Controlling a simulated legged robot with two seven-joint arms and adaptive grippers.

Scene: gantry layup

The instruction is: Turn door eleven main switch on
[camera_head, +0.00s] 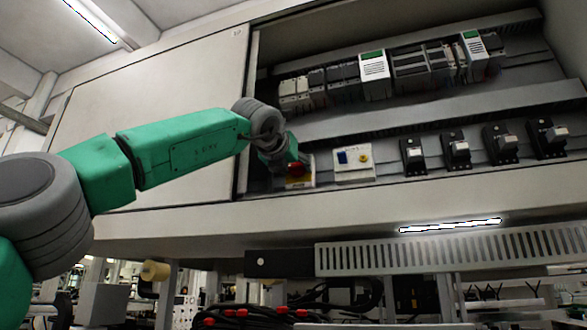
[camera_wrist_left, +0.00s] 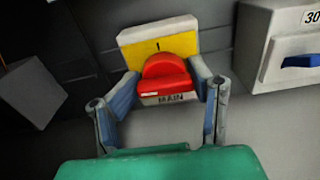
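The main switch is a red rotary knob (camera_wrist_left: 165,80) on a yellow plate (camera_wrist_left: 133,52) in the left wrist view. An "I" mark shows above the knob and the word MAIN below it. In the head view the red knob (camera_head: 296,169) sits at the left end of the cabinet's lower row. My left gripper (camera_head: 284,160) reaches it from the left, partly hiding it. In the left wrist view the fingers of my left gripper (camera_wrist_left: 164,78) lie against both sides of the knob, closed on it. My right gripper is not in view.
Right of the switch is a white box with a blue switch (camera_head: 343,158). Several black-and-grey switches (camera_head: 456,150) continue rightward. Breaker modules (camera_head: 372,75) fill the upper rail. A closed pale panel (camera_head: 160,95) covers the left, and the cabinet's lower ledge (camera_head: 400,200) runs below.

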